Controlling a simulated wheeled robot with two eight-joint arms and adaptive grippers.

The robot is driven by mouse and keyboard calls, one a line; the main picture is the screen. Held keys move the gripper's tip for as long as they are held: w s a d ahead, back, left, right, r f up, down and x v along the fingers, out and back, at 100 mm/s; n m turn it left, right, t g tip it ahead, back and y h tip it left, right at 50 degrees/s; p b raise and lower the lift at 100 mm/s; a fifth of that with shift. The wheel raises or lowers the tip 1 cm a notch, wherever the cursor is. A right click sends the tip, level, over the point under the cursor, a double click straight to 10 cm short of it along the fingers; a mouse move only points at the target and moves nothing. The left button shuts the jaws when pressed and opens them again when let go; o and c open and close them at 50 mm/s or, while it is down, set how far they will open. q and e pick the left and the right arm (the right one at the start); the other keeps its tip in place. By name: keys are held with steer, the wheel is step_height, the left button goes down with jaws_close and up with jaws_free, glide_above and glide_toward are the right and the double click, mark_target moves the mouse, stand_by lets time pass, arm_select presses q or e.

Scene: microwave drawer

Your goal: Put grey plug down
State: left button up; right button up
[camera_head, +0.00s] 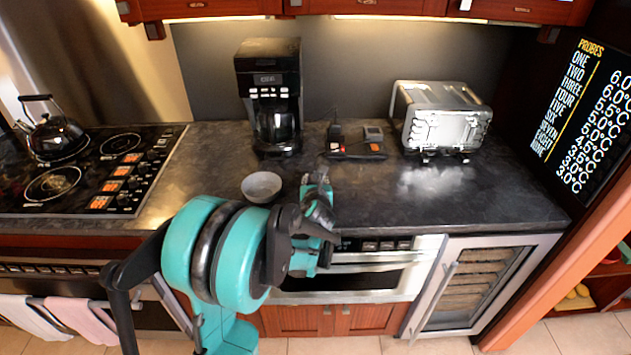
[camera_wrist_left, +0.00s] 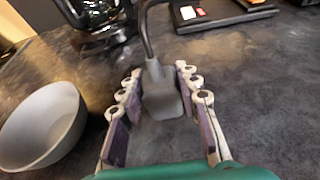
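The grey plug (camera_wrist_left: 162,98) is between the two fingers of my left gripper (camera_wrist_left: 160,88) in the left wrist view, with its cord running up and away from it. Whether the plug touches the counter cannot be told. In the head view my left gripper (camera_head: 318,190) is over the front part of the dark counter (camera_head: 420,205), and the plug cannot be made out there. My right gripper is not in view.
A grey bowl (camera_head: 262,186) stands just left of my gripper. A coffee maker (camera_head: 270,95), a small dark device with red parts (camera_head: 355,145) and a toaster (camera_head: 442,118) stand behind. A stove (camera_head: 85,170) is at left. The counter right of the gripper is clear.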

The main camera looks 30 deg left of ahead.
arm_select(q)
steer(key=o, duration=0.4)
steer(key=shift+r, duration=0.1)
steer(key=shift+s+d+r+p, duration=0.15)
steer(key=shift+s+r+p, duration=0.05)
steer(key=shift+p, duration=0.15)
steer(key=p+v, duration=0.3)
steer(key=v, duration=0.8)
steer(key=shift+s+d, duration=0.15)
steer(key=shift+s+d+n, duration=0.2)
steer(key=shift+s+n, duration=0.1)
steer(key=shift+n, duration=0.3)
steer(key=s+d+n+g+h, duration=0.2)
steer(key=s+d+n, duration=0.5)
steer(key=n, duration=0.7)
steer(key=s+d+f+n+g+h, duration=0.1)
steer(key=s+d+n+g+h, duration=0.2)
steer(key=s+d+n+h, duration=0.2)
steer(key=shift+s+d+f+n, duration=0.3)
steer(key=shift+s+d+n, duration=1.3)
steer(key=shift+s+n, duration=2.45)
